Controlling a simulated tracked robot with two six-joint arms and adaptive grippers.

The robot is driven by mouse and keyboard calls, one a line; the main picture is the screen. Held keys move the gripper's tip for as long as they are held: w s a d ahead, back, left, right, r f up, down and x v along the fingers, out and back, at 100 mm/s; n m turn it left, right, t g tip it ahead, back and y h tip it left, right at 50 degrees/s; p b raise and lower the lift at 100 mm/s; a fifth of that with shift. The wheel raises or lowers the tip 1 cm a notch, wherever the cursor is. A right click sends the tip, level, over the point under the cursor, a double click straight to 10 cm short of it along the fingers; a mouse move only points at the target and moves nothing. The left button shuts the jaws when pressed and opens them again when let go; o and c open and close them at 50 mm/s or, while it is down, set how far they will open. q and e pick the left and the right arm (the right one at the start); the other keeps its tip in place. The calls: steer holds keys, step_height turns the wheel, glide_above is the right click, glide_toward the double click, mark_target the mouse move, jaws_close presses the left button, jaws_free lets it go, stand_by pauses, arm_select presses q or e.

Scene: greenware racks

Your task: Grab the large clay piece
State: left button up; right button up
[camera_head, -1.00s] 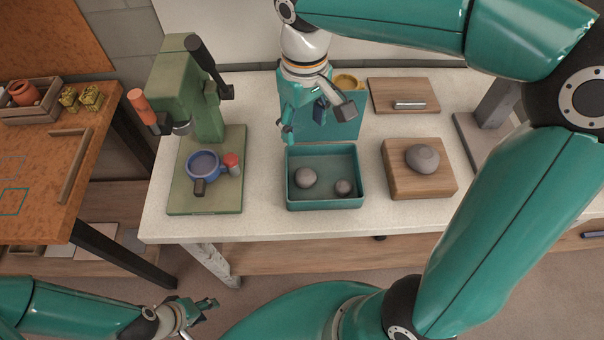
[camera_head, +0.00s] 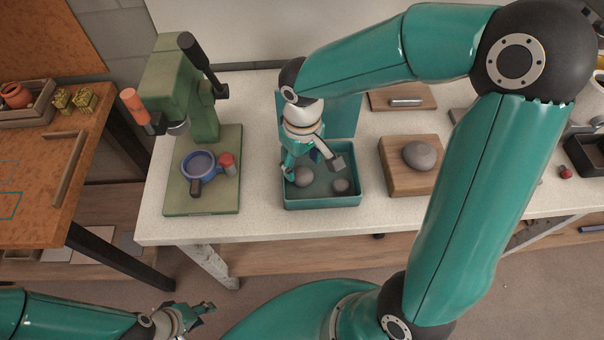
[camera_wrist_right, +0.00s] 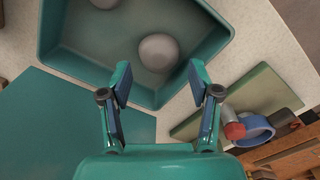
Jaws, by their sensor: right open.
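Two grey clay lumps lie in the teal tray (camera_head: 345,202). The larger lump (camera_head: 303,177) is at the tray's left and the smaller lump (camera_head: 341,186) is at its right. My right gripper (camera_head: 314,165) is open and empty over the tray, with one finger beside the larger lump in the picture. In the right wrist view, the larger lump (camera_wrist_right: 158,52) lies just ahead of the open fingertips, apart from them; another lump (camera_wrist_right: 104,3) is cut off at the top edge. My left gripper (camera_head: 196,312) is at the bottom left, away from the table; its jaws are unclear.
Another grey clay lump (camera_head: 420,155) sits on a wooden board (camera_head: 402,184) right of the tray. A green press (camera_head: 186,85) stands left, with a blue ring-shaped part (camera_head: 199,164) on its base. The pale tabletop (camera_head: 260,125) is clear between press and tray.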

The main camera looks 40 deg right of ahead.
mark_target(303, 174)
step_height(303, 174, down, 4)
steer(key=shift+s+f, duration=0.1)
steer(key=shift+s, duration=0.05)
steer(key=c, duration=1)
